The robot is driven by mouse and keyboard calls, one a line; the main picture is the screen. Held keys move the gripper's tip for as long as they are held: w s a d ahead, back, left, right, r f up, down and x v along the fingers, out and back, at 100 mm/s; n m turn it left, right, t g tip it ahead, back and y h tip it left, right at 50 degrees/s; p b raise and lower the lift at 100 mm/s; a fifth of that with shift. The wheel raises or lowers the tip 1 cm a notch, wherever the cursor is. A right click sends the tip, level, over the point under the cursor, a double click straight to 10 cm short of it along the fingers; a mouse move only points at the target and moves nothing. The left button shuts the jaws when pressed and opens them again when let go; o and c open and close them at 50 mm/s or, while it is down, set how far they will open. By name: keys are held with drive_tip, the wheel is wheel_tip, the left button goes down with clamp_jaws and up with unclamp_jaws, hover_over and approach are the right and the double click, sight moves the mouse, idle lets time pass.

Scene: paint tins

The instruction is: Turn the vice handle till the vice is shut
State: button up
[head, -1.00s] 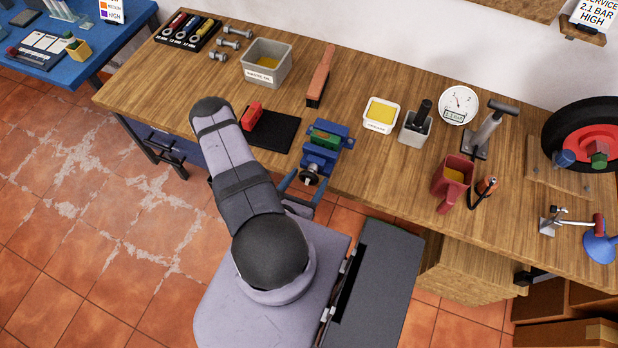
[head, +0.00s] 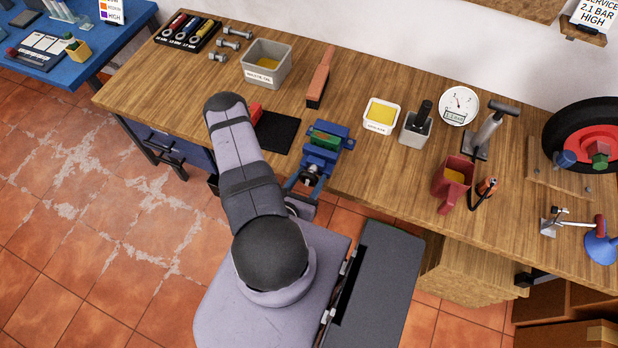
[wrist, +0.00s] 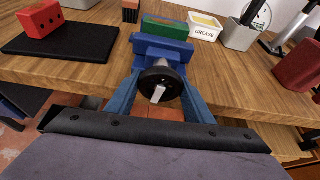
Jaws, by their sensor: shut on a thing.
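The blue vice (head: 322,150) is fixed at the front edge of the wooden bench, with a green and brown piece (head: 326,136) between its jaws. It also shows in the wrist view (wrist: 163,52). The vice handle is a dark round hub (wrist: 160,84) with a pale bar across it, facing me. My gripper (wrist: 158,98) has its two blue fingers on either side of the hub and is shut on the handle. In the head view the gripper (head: 305,184) is partly hidden by my arm. I cannot tell whether the jaws press fully on the green piece.
A black mat (head: 278,132) with a red block (head: 255,112) lies left of the vice. A grease tub (head: 381,115) and a grey container (head: 416,124) stand to the right. A red jug (head: 453,184) stands near the front edge. The bench front is clear beside the vice.

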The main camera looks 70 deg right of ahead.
drive_tip(key=shift+f, duration=0.1)
drive_tip(key=shift+s+m+t, duration=0.1)
drive_tip(key=shift+m+t, duration=0.4)
drive_tip(key=shift+m, duration=0.2)
drive_tip(key=shift+a+r+m+t+p, duration=0.1)
drive_tip(key=shift+r+m+t+p, duration=0.1)
drive_tip(key=shift+m+t+p, duration=0.35)
drive_tip(key=shift+f+m, duration=0.15)
drive_tip(key=shift+m, duration=0.2)
drive_tip(key=o, duration=1)
drive_tip(key=shift+w, duration=0.2)
drive_tip(key=shift+o, duration=0.2)
drive_tip(key=shift+r+p, duration=0.2)
drive_tip(key=shift+p, duration=0.3)
